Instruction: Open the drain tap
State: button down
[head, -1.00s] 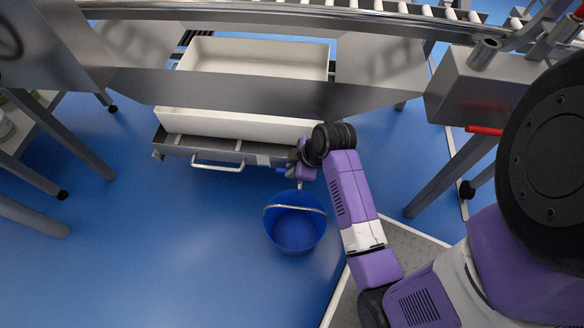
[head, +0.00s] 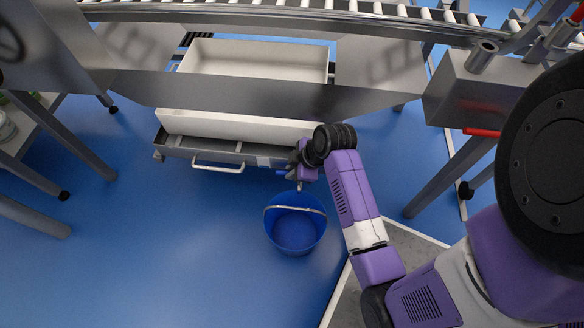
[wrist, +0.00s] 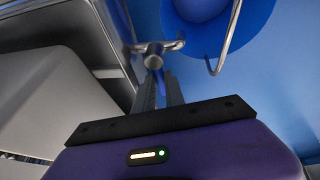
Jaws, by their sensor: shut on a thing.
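The drain tap is a small metal fitting (wrist: 154,55) with a crosspiece, at the front of the shallow grey tray (head: 180,152). In the wrist view, my gripper (wrist: 160,88) reaches to it, its two fingers close together around a blue lever that shows between them. In the head view, my gripper (head: 297,172) is low at the tray's right front, and hides most of the tap. A bit of blue shows just left of the gripper. A blue bucket (head: 294,236) stands on the floor just below and in front of the tap; it also shows in the wrist view (wrist: 238,12).
A white tub (head: 215,121) sits above the tray, under a sloping metal panel. The tray has a pale bar handle (head: 217,168). A roller conveyor runs along the top. Table legs stand left and right. The blue floor (head: 150,260) is clear left of the bucket.

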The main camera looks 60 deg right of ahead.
jog(key=n+y+p, duration=0.1)
jog(key=n+p, duration=0.1)
jog(key=n, duration=0.1)
jog(key=s+n+g+y+p, duration=0.1)
jog(key=n+p, duration=0.2)
jog(key=n, duration=0.1)
jog(key=s+a+n+g+y+p, duration=0.1)
jog(key=n+y+p, duration=0.1)
jog(key=n, duration=0.2)
jog(key=shift+a, duration=0.1)
jog(key=shift+s, duration=0.1)
dwell(0.4)
jog(key=c, duration=1.7)
grip_release()
